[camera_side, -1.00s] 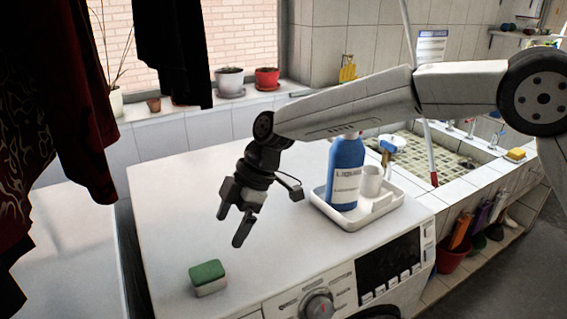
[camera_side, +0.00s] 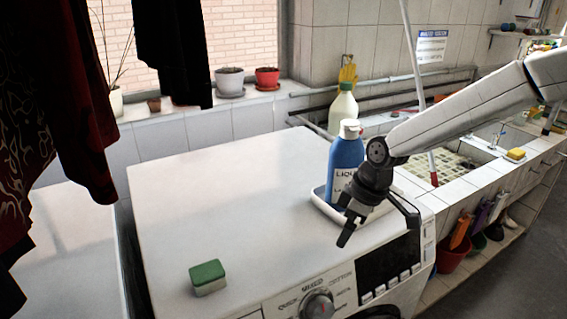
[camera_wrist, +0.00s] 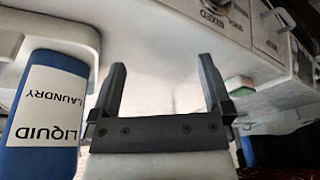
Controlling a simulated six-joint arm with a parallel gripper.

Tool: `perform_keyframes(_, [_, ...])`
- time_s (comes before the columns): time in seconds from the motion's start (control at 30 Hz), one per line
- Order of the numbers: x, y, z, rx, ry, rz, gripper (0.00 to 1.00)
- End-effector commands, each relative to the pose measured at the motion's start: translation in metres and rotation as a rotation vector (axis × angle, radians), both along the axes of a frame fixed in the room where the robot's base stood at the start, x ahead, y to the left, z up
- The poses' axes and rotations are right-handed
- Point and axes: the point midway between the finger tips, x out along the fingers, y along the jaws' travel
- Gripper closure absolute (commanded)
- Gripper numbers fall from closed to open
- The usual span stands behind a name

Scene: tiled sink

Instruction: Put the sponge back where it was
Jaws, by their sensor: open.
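The green-and-white sponge (camera_side: 208,277) lies on the white washing machine top (camera_side: 235,200), near its front left edge. A small green part of the sponge (camera_wrist: 240,84) also shows in the wrist view, partly behind the right finger. My gripper (camera_side: 347,232) is at the front of the white tray, close to the blue bottle and well to the right of the sponge. In the wrist view its two fingers (camera_wrist: 162,75) are apart with nothing held between them.
The blue laundry bottle (camera_side: 346,160) stands in the white tray (camera_side: 320,203), beside my gripper; it also shows in the wrist view (camera_wrist: 45,115). Behind it is a pale bottle with a green cap (camera_side: 343,108). A yellow sponge (camera_side: 516,155) lies on the sink edge. The machine top's middle is clear.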

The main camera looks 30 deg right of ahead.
Motion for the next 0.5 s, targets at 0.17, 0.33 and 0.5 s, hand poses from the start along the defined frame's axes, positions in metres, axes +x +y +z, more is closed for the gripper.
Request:
perform_keyframes(0.17, [-0.045,-0.052,-0.014,-0.034,0.011,-0.259,0.00])
perform_keyframes(0.33, [-0.087,-0.086,-0.026,-0.048,0.011,-0.468,0.00])
perform_keyframes(0.5, [-0.114,-0.102,-0.034,-0.049,0.009,-0.594,0.00])
